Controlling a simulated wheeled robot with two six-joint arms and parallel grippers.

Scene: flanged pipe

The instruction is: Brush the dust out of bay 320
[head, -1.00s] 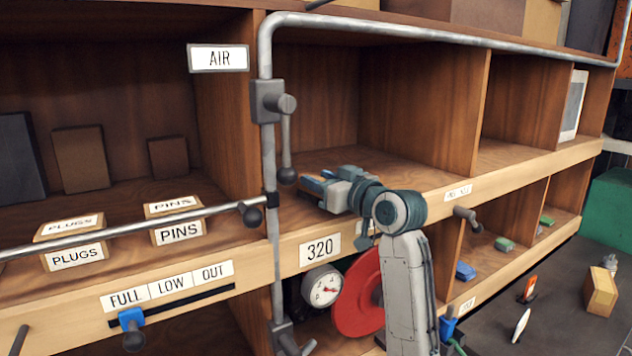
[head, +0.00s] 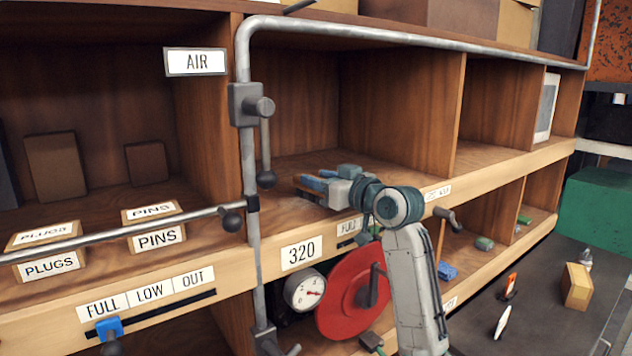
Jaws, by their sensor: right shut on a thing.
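Bay 320 is the open wooden compartment (head: 395,115) above the white "320" label (head: 300,253). My right gripper (head: 311,184), with blue fingers, points left at the front of the bay floor, low over it. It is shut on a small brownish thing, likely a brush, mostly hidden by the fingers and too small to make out. I cannot tell whether it touches the floor. No dust can be made out on the visible bay floor. My left gripper is not in view.
A grey pipe (head: 248,160) with valve handles runs up the bay's left edge and along the top. A red disc (head: 348,292) and a gauge (head: 305,290) sit below. A horizontal rod (head: 110,235) crosses the left bay. Dividers wall the bay's sides.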

